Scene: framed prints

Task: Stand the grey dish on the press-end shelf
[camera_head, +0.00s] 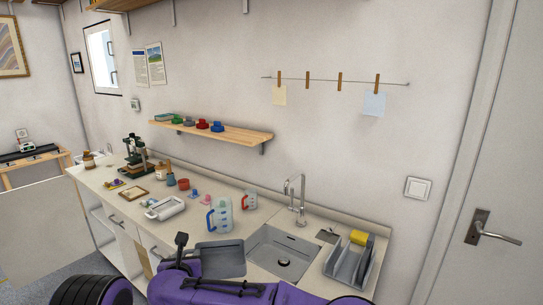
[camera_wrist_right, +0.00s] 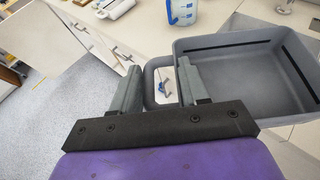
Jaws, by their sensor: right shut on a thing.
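The grey dish (camera_wrist_right: 250,85) is a deep rectangular tray with a looped handle (camera_wrist_right: 148,82). In the right wrist view it sits right of my right gripper (camera_wrist_right: 157,88), which is shut on the handle. In the head view the gripper (camera_head: 183,245) is low in front of the counter, and the dish (camera_head: 222,258) shows partly beside the sink. A wooden wall shelf (camera_head: 245,134) hangs above the counter, its left end near the green press (camera_head: 135,152). My left gripper is not visible.
A measuring jug (camera_head: 222,214), a smaller jug (camera_head: 250,199) and a white tray (camera_head: 166,209) stand on the counter. The sink (camera_head: 285,258), tap (camera_head: 298,200) and drying rack (camera_head: 352,262) are to the right. Several coloured pots (camera_head: 202,124) occupy the wall shelf's left and middle; its right end is clear.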

